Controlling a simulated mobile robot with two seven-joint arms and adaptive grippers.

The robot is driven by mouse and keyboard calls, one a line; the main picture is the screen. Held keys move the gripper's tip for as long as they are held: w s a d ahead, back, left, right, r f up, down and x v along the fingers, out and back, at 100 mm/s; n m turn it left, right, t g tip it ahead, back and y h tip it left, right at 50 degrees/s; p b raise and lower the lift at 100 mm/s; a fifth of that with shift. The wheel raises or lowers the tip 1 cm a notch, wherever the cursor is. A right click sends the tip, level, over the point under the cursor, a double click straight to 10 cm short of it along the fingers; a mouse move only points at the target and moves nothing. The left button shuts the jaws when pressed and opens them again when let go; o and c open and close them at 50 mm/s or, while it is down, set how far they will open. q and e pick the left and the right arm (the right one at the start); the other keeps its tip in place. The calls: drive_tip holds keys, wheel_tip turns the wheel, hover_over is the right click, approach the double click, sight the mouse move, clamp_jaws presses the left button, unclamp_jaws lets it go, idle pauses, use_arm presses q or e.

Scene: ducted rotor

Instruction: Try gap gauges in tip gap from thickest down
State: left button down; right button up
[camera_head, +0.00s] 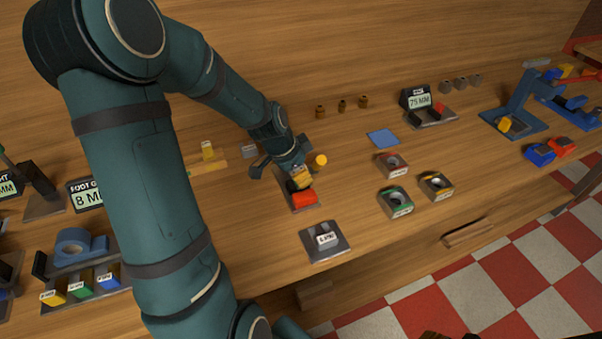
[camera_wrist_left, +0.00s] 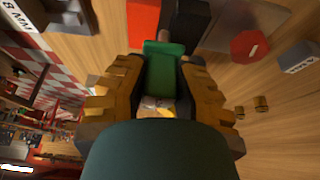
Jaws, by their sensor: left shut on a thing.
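My left gripper (camera_head: 301,180) is shut on a green piece (camera_wrist_left: 163,70), which shows between its yellow fingers in the left wrist view. It is low over a small dark fixture (camera_head: 287,189) with a red block (camera_head: 304,198) and a black block (camera_wrist_left: 189,20). The green piece is close to these blocks; I cannot tell whether it touches them. A blue holder (camera_head: 80,246) at the lower left has yellow (camera_head: 53,297), green (camera_head: 80,291) and blue (camera_head: 107,281) labelled pieces in front. I cannot make out a rotor. My right gripper is not in view.
A dark plate (camera_head: 325,242) with a white label lies in front of the fixture. A 75 MM display (camera_head: 417,99) and a blue stand (camera_head: 512,118) are farther right.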

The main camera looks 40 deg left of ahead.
use_arm(q)
drive_tip(key=shift+f+b, duration=1.35)
drive_tip(key=shift+b, duration=0.05)
idle(1.3)
drive_tip(key=shift+r, duration=0.15)
idle(0.5)
drive_tip(key=shift+r+p, duration=2.2)
drive_tip(key=shift+r, duration=1.2)
drive_tip(key=s+a+p, duration=0.1)
drive_tip(key=s+a, duration=0.1)
drive_tip(key=a, duration=0.7)
drive_tip(key=s+a+p, duration=0.1)
drive_tip(key=s+a, duration=0.1)
drive_tip(key=a, duration=0.8)
drive_tip(key=s+a+r+p, duration=0.1)
drive_tip(key=s+a, duration=1)
drive_tip(key=a, duration=0.3)
drive_tip(key=shift+s+r+p, duration=0.15)
drive_tip(key=shift+s+p, duration=0.15)
drive_tip(key=shift+p, duration=0.05)
